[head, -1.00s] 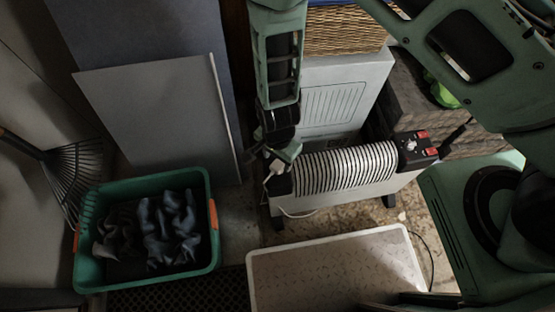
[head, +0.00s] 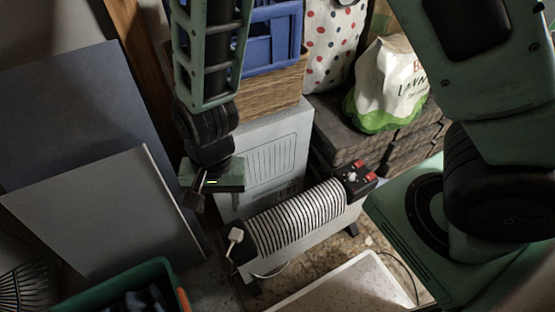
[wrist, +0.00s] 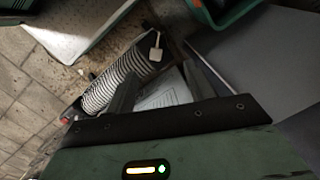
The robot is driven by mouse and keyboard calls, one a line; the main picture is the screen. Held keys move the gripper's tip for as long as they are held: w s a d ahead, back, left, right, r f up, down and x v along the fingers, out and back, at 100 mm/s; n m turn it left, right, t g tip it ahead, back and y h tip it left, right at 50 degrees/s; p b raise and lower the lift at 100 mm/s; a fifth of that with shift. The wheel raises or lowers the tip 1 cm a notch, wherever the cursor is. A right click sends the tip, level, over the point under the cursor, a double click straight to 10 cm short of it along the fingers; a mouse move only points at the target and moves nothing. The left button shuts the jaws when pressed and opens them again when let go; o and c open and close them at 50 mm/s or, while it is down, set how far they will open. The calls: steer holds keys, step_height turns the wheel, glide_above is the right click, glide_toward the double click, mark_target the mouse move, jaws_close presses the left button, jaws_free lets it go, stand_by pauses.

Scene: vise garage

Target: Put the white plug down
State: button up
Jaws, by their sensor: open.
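The white plug (head: 235,236) rests at the left end of the ribbed heater (head: 296,216), on its dark end part. A pale cord hangs near that end. My gripper (head: 195,197) is open and empty, up and to the left of the plug and apart from it. In the wrist view, the plug (wrist: 155,55) lies beyond the spread fingers of my gripper (wrist: 160,82), at the end of the striped heater (wrist: 115,83). Nothing is between the fingers.
A white box (head: 265,158) stands behind the heater. Grey panels (head: 110,215) lean at the left. A green bin (head: 125,288) and a pale-rimmed tray (head: 345,290) are in front. A white-green bag (head: 388,85) sits on dark stacked blocks at the back right.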

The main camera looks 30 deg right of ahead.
steer(key=s+d+r+n, duration=0.4)
steer(key=d+r+n, duration=0.1)
steer(key=r, duration=0.3)
steer(key=s+d+r+n+t+h, duration=0.1)
steer(key=s+d+r+n, duration=0.3)
steer(key=r+n, duration=0.3)
step_height(320, 180, up, 2)
steer(key=shift+s+d+r, duration=0.25)
steer(key=shift+s+d, duration=0.15)
steer(key=shift+s, duration=0.05)
step_height(320, 180, up, 20)
steer(key=p, duration=1.9)
steer(key=shift+f+p, duration=0.15)
steer(key=shift+p, duration=0.2)
